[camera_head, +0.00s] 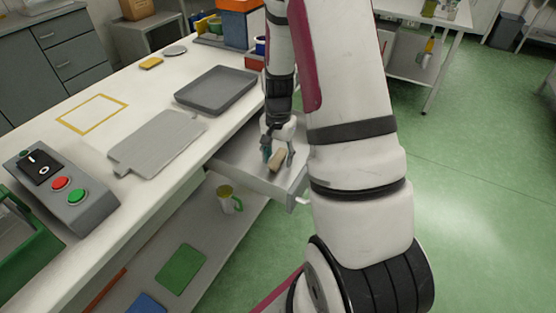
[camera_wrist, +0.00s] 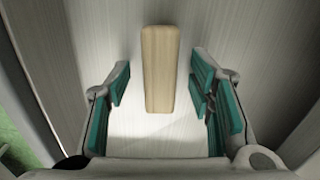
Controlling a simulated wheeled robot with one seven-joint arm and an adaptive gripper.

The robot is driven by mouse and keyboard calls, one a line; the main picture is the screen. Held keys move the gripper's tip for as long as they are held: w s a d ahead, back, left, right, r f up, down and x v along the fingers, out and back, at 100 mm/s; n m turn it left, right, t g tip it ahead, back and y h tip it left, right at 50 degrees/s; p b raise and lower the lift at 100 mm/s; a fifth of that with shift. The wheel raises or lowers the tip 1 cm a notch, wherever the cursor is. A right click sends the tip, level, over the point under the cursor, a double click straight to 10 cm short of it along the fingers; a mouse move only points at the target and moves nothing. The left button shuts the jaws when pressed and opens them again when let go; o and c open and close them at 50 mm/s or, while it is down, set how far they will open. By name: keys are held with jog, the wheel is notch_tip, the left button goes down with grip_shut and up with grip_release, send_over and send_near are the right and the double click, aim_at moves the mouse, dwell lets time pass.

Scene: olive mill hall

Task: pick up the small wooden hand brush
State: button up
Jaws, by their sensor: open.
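The small wooden hand brush (camera_head: 278,158) lies in an open drawer (camera_head: 240,162) under the worktop. In the wrist view it is a plain light-wood block (camera_wrist: 160,68), lying lengthwise up the picture, and no bristles show. My gripper (camera_head: 278,156) is over the drawer at the brush. In the wrist view my gripper (camera_wrist: 162,95) is open, with one teal-padded finger on each side of the brush and a gap on both sides. The fingers do not touch it. How far the fingertips are above the drawer floor I cannot tell.
The drawer walls stand close around my gripper. On the worktop (camera_head: 60,155) are a grey tray (camera_head: 216,88), a grey board (camera_head: 158,142) and a button box (camera_head: 62,190). A mug (camera_head: 229,200) stands on the lower shelf. Green floor to the right is open.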

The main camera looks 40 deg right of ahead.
aim_at(278, 156)
jog(key=shift+f, duration=0.1)
grip_shut()
dwell(0.4)
notch_tip(278, 156, up, 11)
jog(key=p, duration=0.1)
jog(key=shift+f, duration=0.2)
